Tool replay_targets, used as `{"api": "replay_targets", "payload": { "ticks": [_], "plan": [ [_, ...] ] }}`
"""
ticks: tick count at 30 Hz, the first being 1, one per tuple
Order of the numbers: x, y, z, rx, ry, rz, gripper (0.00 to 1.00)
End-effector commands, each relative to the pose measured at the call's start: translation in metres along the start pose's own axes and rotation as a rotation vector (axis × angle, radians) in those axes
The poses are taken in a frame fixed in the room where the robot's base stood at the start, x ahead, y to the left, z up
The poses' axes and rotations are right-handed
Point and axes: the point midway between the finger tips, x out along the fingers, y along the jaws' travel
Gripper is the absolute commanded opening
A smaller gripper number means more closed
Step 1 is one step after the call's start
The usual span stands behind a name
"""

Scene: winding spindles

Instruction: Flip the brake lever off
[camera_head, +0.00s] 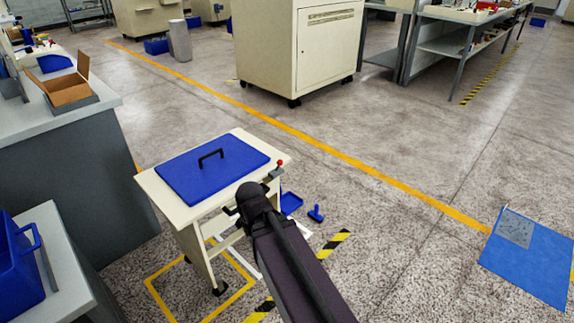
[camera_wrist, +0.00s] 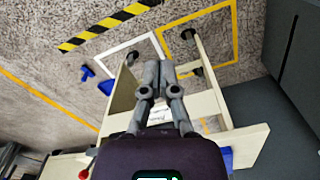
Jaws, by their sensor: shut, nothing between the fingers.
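A lever with a red ball knob (camera_head: 280,162), which looks like the brake lever, stands at the right edge of a cream table (camera_head: 148,184). The red knob also shows at the lower left of the wrist view (camera_wrist: 84,174). My gripper (camera_head: 229,213) is beside the table's front right edge, left of and nearer than the lever, and apart from it. In the wrist view my gripper (camera_wrist: 159,64) has its two grey fingers together, with nothing between them, over the table's frame. The lever's lower part is hard to make out.
A blue panel with a black handle (camera_head: 212,172) covers most of the tabletop. A blue bin (camera_head: 291,203) and a small blue tool (camera_head: 316,214) are low to the table's right. A grey workbench (camera_head: 75,150) stands left. Open floor lies to the right.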

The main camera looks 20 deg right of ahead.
Motion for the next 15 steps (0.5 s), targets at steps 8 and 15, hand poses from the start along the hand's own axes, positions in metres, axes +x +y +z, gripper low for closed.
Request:
{"api": "replay_targets", "payload": {
  "ticks": [8,15],
  "plan": [
    [0.0,0.001,-0.001,0.011,0.002,-0.003,0.0],
    [-0.002,0.003,-0.015,0.157,0.022,-0.057,0.0]
  ]
}}
